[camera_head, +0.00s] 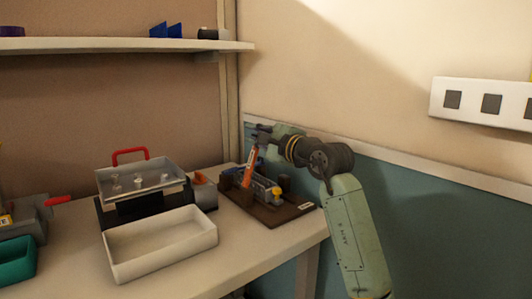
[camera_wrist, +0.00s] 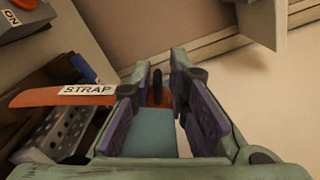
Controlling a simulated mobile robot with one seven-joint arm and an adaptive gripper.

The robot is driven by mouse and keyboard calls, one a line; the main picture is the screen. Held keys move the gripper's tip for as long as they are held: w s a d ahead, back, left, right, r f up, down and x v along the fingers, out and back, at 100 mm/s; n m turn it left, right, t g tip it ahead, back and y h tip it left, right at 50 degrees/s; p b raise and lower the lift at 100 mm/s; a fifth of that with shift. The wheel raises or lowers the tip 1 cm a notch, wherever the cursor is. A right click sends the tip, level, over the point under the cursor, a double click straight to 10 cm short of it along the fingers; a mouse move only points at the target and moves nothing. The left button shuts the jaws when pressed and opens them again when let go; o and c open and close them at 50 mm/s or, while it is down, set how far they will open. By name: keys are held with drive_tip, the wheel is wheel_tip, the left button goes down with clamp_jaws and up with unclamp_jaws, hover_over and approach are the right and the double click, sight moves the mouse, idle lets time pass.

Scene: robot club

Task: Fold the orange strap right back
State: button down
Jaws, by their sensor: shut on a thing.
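The orange strap (camera_head: 249,168) stands tilted up from a dark brown fixture (camera_head: 262,212) at the right end of the table. In the wrist view the strap (camera_wrist: 35,97) carries a white label reading STRAP and runs from the left to between my fingers. My gripper (camera_head: 261,138) is at the strap's upper end. In the wrist view my gripper (camera_wrist: 160,78) has its purple-padded fingers around the strap's end, by a small dark upright piece (camera_wrist: 157,86). The exact contact is partly hidden. A perforated grey part (camera_wrist: 62,132) lies below the strap.
A white open tray (camera_head: 165,252) and a clear-topped box with a red handle (camera_head: 130,152) stand left of the fixture. A teal bin (camera_head: 15,262) is at far left. A shelf (camera_head: 110,46) hangs above. The wall is close behind my arm.

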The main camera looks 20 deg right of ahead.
drive_tip(key=s+a+f+n+b, duration=0.2)
drive_tip(key=a+n+b, duration=0.7)
drive_tip(key=a+b, duration=0.1)
drive_tip(key=shift+s+a+f+n, duration=0.15)
drive_tip(key=shift+s+a+n, duration=0.15)
drive_tip(key=shift+s, duration=0.05)
idle(0.3)
drive_tip(key=c, duration=1.6)
unclamp_jaws()
drive_tip(key=shift+a, duration=0.1)
drive_tip(key=shift+s, duration=0.1)
drive_tip(key=v, duration=1.2)
